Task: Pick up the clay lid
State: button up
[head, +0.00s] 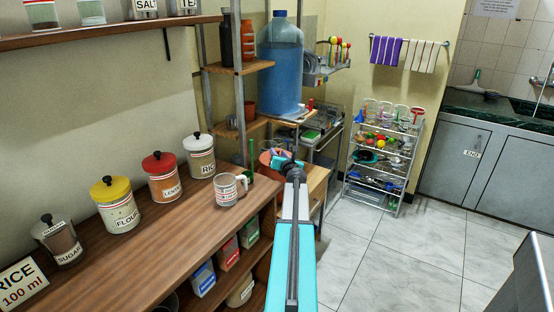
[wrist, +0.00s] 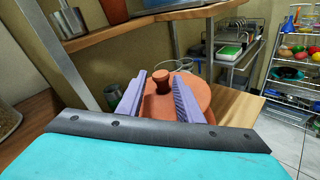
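The clay lid (wrist: 200,92) is a round, reddish-brown disc with a dark knob (wrist: 162,78), in the middle of the wrist view. My gripper (wrist: 160,80) is open, with its two purple fingers pointing at the lid, one on each side of the knob in the picture. Gaps show between the knob and both fingers. The fingers hide parts of the lid, and whether they are level with the knob is hard to tell. In the head view, my gripper (head: 284,160) is in front of the reddish-brown clay (head: 264,159), mostly covering it.
A wooden stand top (wrist: 238,106) lies beside the lid. A wooden shelf (wrist: 150,20) and metal post run close by on the left. A blue water bottle (head: 281,70) stands behind. The counter (head: 180,235) holds jars and a mug (head: 230,189). Tiled floor (head: 400,260) is clear at right.

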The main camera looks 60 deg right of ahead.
aim_at(277, 149)
jog(key=shift+w+d+f, duration=0.15)
jog(key=shift+w+d, duration=0.35)
jog(key=shift+d, duration=0.25)
jog(key=shift+x, duration=1.1)
jog(key=shift+a, duration=0.1)
grip_shut()
